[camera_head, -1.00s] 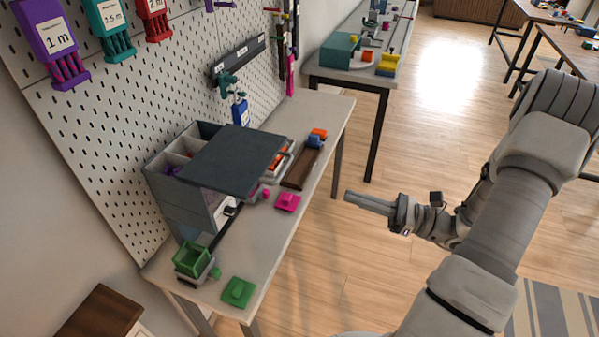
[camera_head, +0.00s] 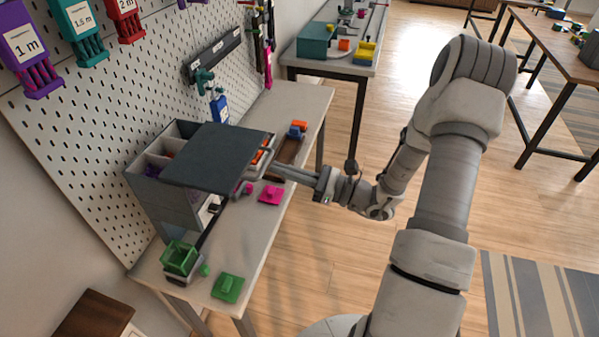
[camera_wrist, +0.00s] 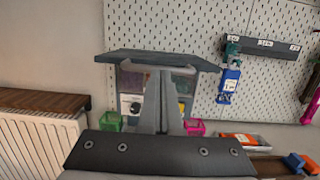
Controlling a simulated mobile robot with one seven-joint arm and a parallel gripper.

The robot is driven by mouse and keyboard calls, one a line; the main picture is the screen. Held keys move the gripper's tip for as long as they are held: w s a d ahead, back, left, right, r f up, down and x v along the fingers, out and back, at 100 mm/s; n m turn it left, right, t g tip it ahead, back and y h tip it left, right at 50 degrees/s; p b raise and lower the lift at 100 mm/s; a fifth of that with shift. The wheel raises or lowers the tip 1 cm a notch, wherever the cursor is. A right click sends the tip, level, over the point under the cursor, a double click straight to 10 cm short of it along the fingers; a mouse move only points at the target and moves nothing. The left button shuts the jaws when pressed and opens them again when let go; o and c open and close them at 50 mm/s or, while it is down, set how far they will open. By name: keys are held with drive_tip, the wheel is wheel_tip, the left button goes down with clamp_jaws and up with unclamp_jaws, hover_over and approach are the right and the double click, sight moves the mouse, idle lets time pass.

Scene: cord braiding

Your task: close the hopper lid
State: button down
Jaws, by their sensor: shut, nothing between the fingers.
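The hopper (camera_head: 185,208) is a grey box on the near table against the pegboard, with open compartments showing along its back left. Its lid (camera_head: 212,158) is a flat dark grey panel lying over the front part and jutting out past the hopper toward my arm. In the wrist view the lid (camera_wrist: 120,56) is a dark slab above the hopper front. My gripper (camera_head: 279,170) is shut and empty, just right of the lid's outer edge. In the wrist view its fingers (camera_wrist: 161,75) overlap the lid's front edge; I cannot tell whether they touch it.
A green bin (camera_head: 180,258) and a green block (camera_head: 228,287) lie at the table's near end. A brown tray (camera_head: 288,150) with orange and blue pieces lies behind.

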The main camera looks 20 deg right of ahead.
sight(235, 159)
drive_tip(key=shift+w+a, duration=0.1)
drive_tip(key=shift+a, duration=0.05)
drive_tip(key=x, duration=0.3)
drive_tip(key=f+x, duration=0.1)
drive_tip(key=x, duration=0.3)
drive_tip(key=f+x, duration=0.1)
drive_tip(key=x, duration=0.3)
drive_tip(key=shift+w+r, duration=0.1)
drive_tip(key=shift+w, duration=0.05)
drive_tip(key=shift+a+r, duration=0.1)
